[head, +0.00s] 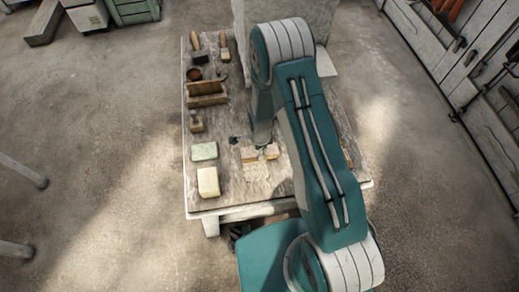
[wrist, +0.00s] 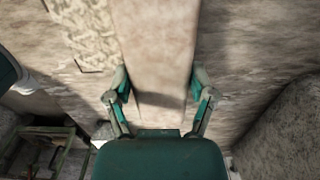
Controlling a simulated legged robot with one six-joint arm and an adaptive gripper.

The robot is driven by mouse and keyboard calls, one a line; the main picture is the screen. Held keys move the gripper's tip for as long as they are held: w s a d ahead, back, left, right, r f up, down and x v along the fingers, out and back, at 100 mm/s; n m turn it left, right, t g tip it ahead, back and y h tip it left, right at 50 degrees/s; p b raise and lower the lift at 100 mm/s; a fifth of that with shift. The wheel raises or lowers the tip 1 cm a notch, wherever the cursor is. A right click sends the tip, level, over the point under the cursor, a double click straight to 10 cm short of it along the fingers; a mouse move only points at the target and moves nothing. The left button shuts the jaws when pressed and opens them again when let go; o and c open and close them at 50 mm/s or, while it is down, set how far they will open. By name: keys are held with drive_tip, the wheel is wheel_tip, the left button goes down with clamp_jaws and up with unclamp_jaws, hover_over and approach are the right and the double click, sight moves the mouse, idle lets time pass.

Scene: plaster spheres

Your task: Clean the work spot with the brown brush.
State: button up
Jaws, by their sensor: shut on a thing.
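My gripper (wrist: 159,82) is shut on a long, pale brown block, which I take to be the brown brush (wrist: 155,35); one finger is on each side of it. In the head view the brush (head: 271,152) is low over or on the worktable (head: 226,213), partly hidden by my arm. I cannot tell whether it touches the tabletop. A pale, rough patch, seemingly the work spot (head: 257,173), lies just in front of the brush. It also shows at the upper left in the wrist view (wrist: 85,32). Any bristles are hidden.
Along the table's left side are two brushes (head: 197,48) (head: 225,48), a brown bowl (head: 193,74), a wooden box (head: 206,94), a small tool (head: 196,122), a green block (head: 204,151) and a cream block (head: 208,182). A large pale block (head: 316,30) stands at the back.

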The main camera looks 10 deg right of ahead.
drive_tip(key=shift+d, duration=1.15)
drive_tip(key=shift+a, duration=0.15)
drive_tip(key=shift+a, duration=2.1)
drive_tip(key=shift+d, duration=0.1)
drive_tip(key=shift+d, duration=2.1)
